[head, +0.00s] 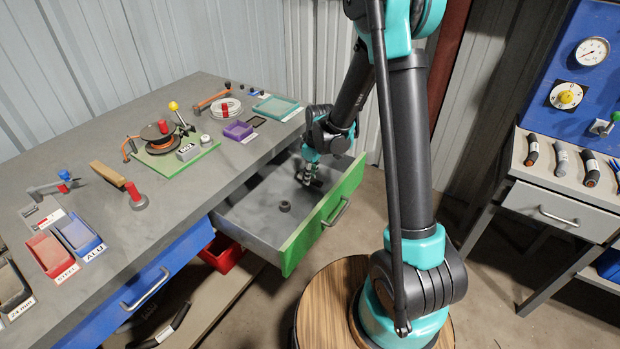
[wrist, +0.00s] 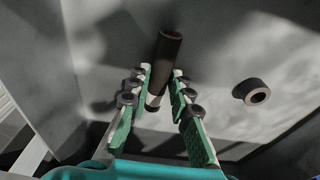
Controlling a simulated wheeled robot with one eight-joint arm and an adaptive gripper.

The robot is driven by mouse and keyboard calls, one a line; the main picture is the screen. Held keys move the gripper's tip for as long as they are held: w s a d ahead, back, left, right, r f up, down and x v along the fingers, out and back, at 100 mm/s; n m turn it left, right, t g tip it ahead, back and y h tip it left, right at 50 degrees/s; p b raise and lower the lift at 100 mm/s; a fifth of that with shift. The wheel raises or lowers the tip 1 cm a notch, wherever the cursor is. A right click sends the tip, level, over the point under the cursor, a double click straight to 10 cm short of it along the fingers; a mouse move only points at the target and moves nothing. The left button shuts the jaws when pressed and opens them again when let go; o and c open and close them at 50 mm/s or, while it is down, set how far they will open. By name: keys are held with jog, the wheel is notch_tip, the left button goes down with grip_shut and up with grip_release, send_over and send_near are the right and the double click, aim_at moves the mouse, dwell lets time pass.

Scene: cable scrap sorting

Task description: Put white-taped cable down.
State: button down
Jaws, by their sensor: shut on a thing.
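My gripper (head: 309,172) is down inside the open green-fronted drawer (head: 245,213) and is shut on a short cable. In the wrist view my gripper (wrist: 160,92) has its two green-padded fingers on either side of the white-taped cable (wrist: 168,50). The cable's dark end points away from the fingers and a white band shows between the fingertips. The cable is close to the drawer floor; I cannot tell whether it touches. In the head view it is mostly hidden by the gripper.
The rest of the drawer floor is clear. The grey workbench (head: 100,250) holds trays and tools. Several cables, one with a white band (head: 561,157), lie on the right bench.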

aim_at(314, 179)
jog(key=shift+f, duration=0.5)
jog(key=c, duration=1.4)
grip_release()
jog(key=shift+f, duration=0.1)
jog(key=shift+o, duration=0.2)
notch_tip(314, 179, up, 12)
jog(key=s+d, duration=0.1)
jog(key=d, duration=0.1)
jog(key=s+d+m, duration=0.1)
jog(key=s+d, duration=0.1)
jog(key=s+d+m+t, duration=0.1)
jog(key=s+d+m, duration=0.1)
jog(key=s+d, duration=0.1)
jog(key=s+d+r+m, duration=0.1)
jog(key=s+d, duration=0.2)
jog(key=shift+s+d+r+m, duration=0.1)
jog(key=shift+m, duration=0.2)
jog(key=s+d+f+m+t, duration=0.1)
jog(key=s+d+m, duration=0.2)
jog(key=s, duration=0.3)
jog(key=s+d+f+m+t+h, duration=0.1)
jog(key=s+d+f+m, duration=0.1)
jog(key=s+d, duration=0.3)
jog(key=shift+s+f+m, duration=0.15)
jog(key=shift+s+m, duration=0.6)
jog(key=shift+m, duration=0.05)
